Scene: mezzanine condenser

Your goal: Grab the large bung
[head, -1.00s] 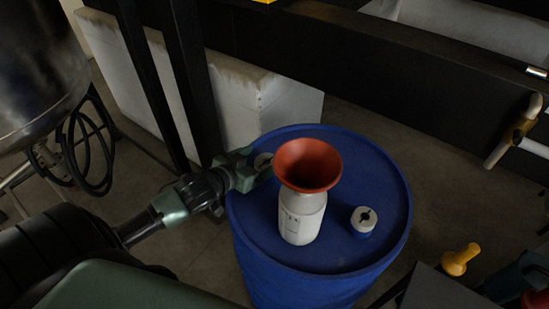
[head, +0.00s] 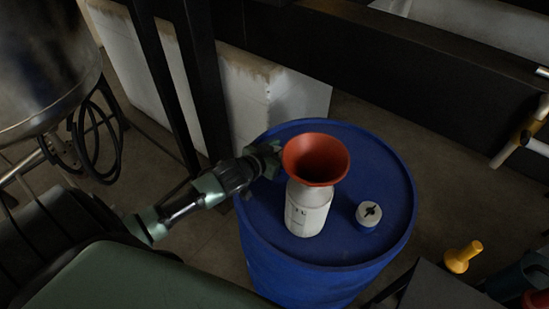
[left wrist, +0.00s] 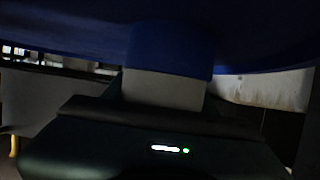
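A white bung (head: 369,213) with a dark slot sits on a short blue neck at the right of the blue drum's top (head: 345,252). My left gripper (head: 270,158) is at the drum's left rear rim, just left of the red funnel. In the left wrist view, a pale grey-white block (left wrist: 163,88) below a blue cylinder (left wrist: 170,48) is close in front of my gripper body; it looks like a second bung on its neck. The head view hides this one behind the gripper. The fingers are too dark to judge. My right gripper is not in view.
A red funnel (head: 315,158) stands in a white bottle (head: 307,212) mid-drum, close to my left gripper. A black post (head: 203,80) and white blocks (head: 245,100) stand behind. A yellow-handled object (head: 462,257) is at lower right.

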